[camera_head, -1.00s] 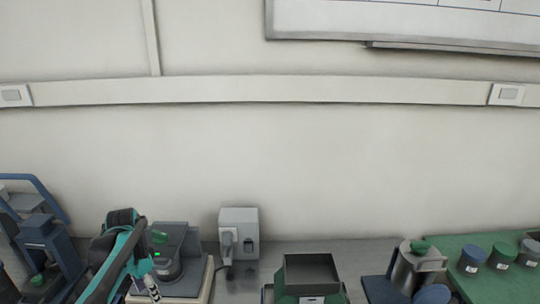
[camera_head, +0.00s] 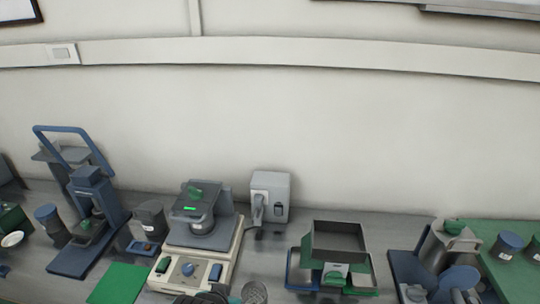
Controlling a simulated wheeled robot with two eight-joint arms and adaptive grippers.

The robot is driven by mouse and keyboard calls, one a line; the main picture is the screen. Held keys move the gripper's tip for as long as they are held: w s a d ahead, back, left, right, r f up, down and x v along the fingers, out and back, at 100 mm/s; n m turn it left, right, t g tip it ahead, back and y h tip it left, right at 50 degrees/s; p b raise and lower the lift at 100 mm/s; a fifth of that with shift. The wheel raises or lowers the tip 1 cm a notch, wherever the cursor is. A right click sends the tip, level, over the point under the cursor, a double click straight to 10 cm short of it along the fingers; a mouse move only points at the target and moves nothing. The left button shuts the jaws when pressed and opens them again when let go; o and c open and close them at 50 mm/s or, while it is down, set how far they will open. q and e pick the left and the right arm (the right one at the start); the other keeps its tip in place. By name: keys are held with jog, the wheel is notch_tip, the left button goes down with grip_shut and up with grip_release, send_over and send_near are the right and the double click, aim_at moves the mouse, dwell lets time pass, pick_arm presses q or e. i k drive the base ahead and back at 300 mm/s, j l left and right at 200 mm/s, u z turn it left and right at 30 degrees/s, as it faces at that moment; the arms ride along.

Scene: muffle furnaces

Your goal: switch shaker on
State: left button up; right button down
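The apparatus that looks like the shaker stands on the bench left of centre. It has a cream base (camera_head: 236,250) with a blue round knob (camera_head: 187,269) in the middle of its front. A green switch (camera_head: 162,265) is left of the knob and a blue switch (camera_head: 215,272) is right of it. A dark grey unit (camera_head: 199,202) with a lit green display sits on top. I cannot tell whether either switch is pressed.
A grey box (camera_head: 270,196) with a cable stands behind right of the shaker. A blue press-like stand (camera_head: 92,205) is to the left, a green mat (camera_head: 118,284) front left, a dark open tray (camera_head: 338,238) to the right. Dark partial shapes crowd the bottom edge before the shaker.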

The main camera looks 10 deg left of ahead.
aim_at(164, 262)
jog(key=u, duration=1.3)
